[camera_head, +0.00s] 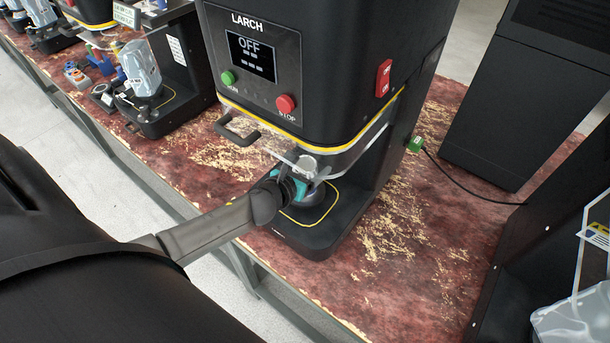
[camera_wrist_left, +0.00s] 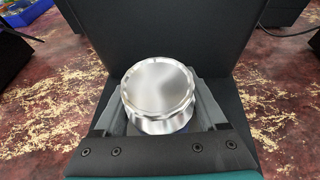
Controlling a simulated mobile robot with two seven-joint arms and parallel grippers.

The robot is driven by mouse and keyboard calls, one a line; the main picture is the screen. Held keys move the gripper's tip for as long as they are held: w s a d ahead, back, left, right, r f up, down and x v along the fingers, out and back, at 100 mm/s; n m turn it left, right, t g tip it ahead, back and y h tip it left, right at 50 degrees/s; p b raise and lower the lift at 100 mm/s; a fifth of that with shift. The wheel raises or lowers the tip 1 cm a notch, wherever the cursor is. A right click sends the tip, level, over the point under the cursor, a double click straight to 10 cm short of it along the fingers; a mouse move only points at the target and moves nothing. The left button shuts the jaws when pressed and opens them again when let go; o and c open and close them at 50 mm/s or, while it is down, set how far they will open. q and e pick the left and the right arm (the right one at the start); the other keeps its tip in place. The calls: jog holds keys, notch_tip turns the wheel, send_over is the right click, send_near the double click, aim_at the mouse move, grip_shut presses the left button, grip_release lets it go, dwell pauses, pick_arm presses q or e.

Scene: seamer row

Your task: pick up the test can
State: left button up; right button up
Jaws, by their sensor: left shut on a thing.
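The test can, a shiny silver metal can with a round ridged lid (camera_wrist_left: 158,88), sits between the grey fingers of my left gripper in the left wrist view. My left gripper (camera_head: 294,186) is shut on the can, with a finger on each side of it. In the head view the gripper reaches in under the head of the black LARCH seamer (camera_head: 320,60), above its base plate (camera_head: 296,236). The can is mostly hidden there by my gripper and the machine's guard. I cannot tell whether the can touches the base. My right gripper is not in view.
The seamer's clear guard and black handle (camera_head: 240,132) are close above my left wrist. Another machine with a bagged part (camera_head: 140,68) stands at the left. A black cabinet (camera_head: 515,95) is at the right. The worn red bench (camera_head: 400,240) is bare right of the seamer.

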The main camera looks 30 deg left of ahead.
pick_arm(q)
jog(key=c, duration=0.8)
jog(key=shift+o, duration=0.2)
